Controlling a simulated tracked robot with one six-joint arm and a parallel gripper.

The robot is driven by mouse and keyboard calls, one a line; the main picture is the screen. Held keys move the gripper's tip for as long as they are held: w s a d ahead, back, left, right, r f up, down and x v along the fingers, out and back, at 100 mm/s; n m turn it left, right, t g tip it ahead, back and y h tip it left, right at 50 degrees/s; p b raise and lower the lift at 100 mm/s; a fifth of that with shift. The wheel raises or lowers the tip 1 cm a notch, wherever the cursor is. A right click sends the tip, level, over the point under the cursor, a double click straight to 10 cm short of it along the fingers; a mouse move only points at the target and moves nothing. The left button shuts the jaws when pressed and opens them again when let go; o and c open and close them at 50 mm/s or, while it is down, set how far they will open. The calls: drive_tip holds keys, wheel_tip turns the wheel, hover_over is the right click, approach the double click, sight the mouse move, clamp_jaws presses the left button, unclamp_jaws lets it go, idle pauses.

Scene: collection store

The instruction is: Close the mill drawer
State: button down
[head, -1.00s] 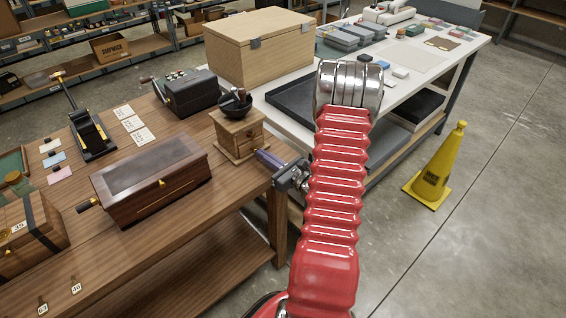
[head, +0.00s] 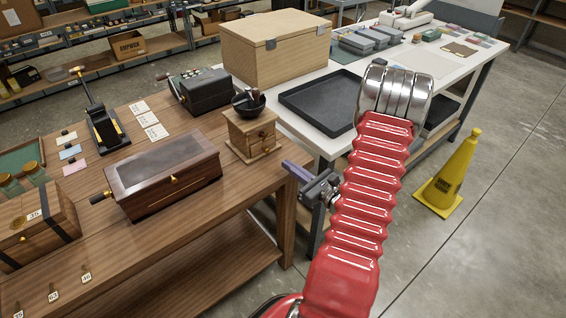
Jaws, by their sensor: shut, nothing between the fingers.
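The wooden mill (head: 246,134) stands near the right end of the brown table, with a dark bowl and knob on top. Its drawer front (head: 263,140) faces right toward my arm and looks flush or nearly flush with the body; a small gap is too fine to tell. My gripper (head: 293,169) is to the right of and below the mill, just off the table's end. Its purple-grey fingers are together and empty, apart from the mill. My red ribbed arm (head: 358,215) hides part of the white table behind.
A long dark-lidded wooden box (head: 165,175) is left of the mill, and a dark machine (head: 204,92) is behind it. A black tray (head: 322,100) and a large wooden case (head: 275,50) are on the white table. A yellow cone (head: 452,175) stands on open floor.

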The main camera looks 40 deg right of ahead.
drive_tip(key=s, duration=0.6)
drive_tip(key=shift+s, duration=0.4)
drive_tip(key=shift+a, duration=0.1)
